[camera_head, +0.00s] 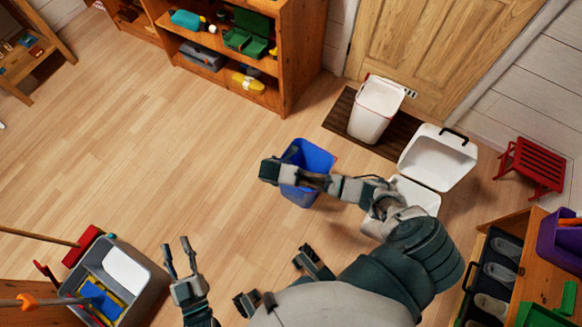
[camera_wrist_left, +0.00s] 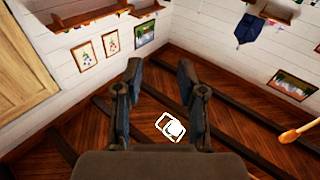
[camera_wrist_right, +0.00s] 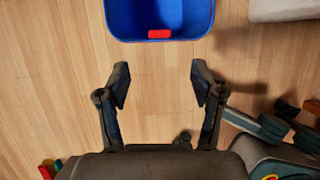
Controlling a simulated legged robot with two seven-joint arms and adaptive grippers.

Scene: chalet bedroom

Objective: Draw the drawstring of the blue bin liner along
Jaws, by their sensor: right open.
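A blue, open-topped bin or bin liner (camera_head: 316,157) stands on the wooden floor in the head view; I cannot tell liner from bin. In the right wrist view its blue inside (camera_wrist_right: 160,12) shows at the top, with a red tab (camera_wrist_right: 159,33) on the near rim. My right arm crosses over it in the head view. My right gripper (camera_wrist_right: 160,84) is open and empty, its fingertips apart from the red tab in the picture. My left gripper (camera_head: 180,247) is open and empty above the floor, left of the blue bin. No drawn-out drawstring shows.
A white bin (camera_head: 371,122) stands on a dark mat (camera_head: 337,117) by the door. A white lidded bin (camera_head: 418,194) is partly behind my right arm. A grey crate (camera_head: 148,288) stands lower left, a red stool (camera_head: 535,166) at right.

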